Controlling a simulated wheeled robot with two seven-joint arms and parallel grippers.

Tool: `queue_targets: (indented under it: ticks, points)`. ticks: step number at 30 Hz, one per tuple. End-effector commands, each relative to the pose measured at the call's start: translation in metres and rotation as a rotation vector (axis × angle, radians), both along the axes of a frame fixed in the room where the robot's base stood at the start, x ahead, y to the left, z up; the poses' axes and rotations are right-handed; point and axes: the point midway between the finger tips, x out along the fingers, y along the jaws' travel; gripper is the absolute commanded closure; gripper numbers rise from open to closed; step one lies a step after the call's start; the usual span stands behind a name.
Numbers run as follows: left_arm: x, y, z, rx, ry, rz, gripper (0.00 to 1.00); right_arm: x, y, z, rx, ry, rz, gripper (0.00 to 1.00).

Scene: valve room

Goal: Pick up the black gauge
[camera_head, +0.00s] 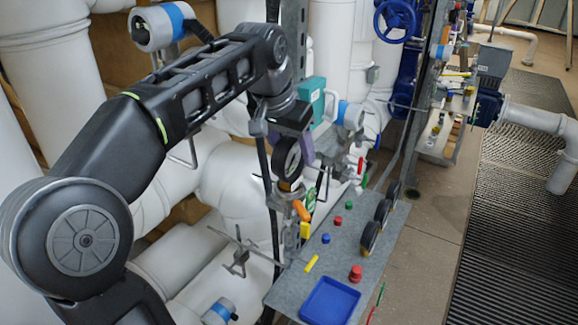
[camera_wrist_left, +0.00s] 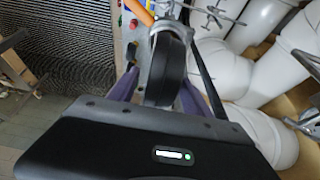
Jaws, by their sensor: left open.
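A round black gauge (camera_head: 288,160) with a dial face is at the upright metal frame, above the grey shelf, in the head view. My left gripper (camera_head: 291,143) is at it from above, with one purple finger seen on the gauge's right side. In the left wrist view the black gauge (camera_wrist_left: 170,70) stands edge-on between the two purple fingers of my left gripper (camera_wrist_left: 157,92). The fingers are open around it; contact cannot be told. Several similar black gauges (camera_head: 371,237) stand in a row on the shelf. My right gripper is out of view.
The grey shelf (camera_head: 285,291) holds a blue tray (camera_head: 329,301), a red knob (camera_head: 356,273) and small coloured parts. An orange handle (camera_head: 301,211) is just below the gauge. White pipes (camera_head: 230,190) crowd the left and back. Open floor (camera_head: 430,255) lies right.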

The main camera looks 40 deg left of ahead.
Motion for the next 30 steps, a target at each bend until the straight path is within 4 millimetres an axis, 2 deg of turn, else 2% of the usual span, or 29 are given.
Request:
queue_targets:
  ticks: [13, 30]
  points:
    - [-0.0001, 0.0, 0.0002, 0.0, 0.0, 0.0, 0.44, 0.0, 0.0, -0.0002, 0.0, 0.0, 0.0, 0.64]
    - [-0.0002, 0.0, 0.0002, 0.0, 0.0, 0.0, 0.9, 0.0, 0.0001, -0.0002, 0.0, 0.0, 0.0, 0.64]
